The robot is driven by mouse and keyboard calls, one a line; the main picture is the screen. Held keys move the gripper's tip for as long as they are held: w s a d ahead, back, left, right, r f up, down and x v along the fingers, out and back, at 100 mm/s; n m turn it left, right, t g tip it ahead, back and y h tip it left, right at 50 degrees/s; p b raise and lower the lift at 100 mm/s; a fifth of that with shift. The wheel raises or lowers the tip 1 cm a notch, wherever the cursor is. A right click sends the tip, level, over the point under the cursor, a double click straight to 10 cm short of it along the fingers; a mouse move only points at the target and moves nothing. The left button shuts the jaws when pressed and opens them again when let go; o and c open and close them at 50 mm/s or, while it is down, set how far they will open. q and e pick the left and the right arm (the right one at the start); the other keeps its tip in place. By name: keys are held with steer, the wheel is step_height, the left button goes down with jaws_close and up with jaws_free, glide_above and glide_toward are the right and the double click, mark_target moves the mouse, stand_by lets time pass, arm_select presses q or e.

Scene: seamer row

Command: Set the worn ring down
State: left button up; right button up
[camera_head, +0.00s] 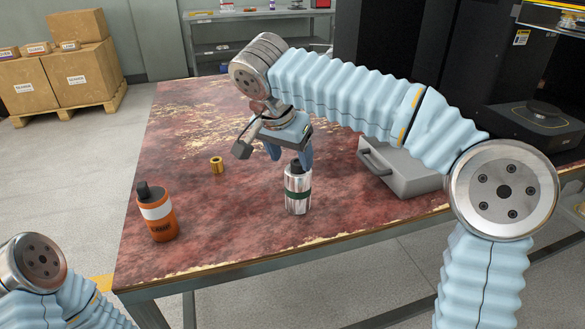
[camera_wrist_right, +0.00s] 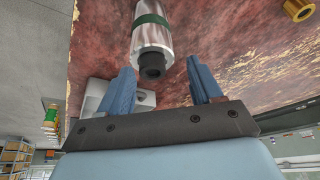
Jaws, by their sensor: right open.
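A brass-coloured ring (camera_head: 217,165), the only ring in sight, stands on the worn red tabletop; in the right wrist view it shows at the upper right corner (camera_wrist_right: 299,9). Nothing holds it. My right gripper (camera_head: 290,153) is open and points down, just above a silver bottle (camera_head: 298,193) with a green band and black cap. In the right wrist view the bottle (camera_wrist_right: 151,40) lies between and beyond the blue fingers (camera_wrist_right: 160,68), with room on either side of its cap. My left gripper is out of view; only part of my left arm shows at lower left.
An orange bottle (camera_head: 157,215) with a white label stands near the left edge of the table (camera_head: 190,120). A grey case (camera_head: 410,176) with a handle lies to the right, under my right arm. The tabletop around the ring is clear. Boxes on a pallet stand behind left.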

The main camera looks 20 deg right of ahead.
steer(key=shift+w+d+f, duration=0.15)
steer(key=shift+f, duration=0.5)
jaws_close()
steer(key=shift+f, duration=0.1)
stand_by(0.8)
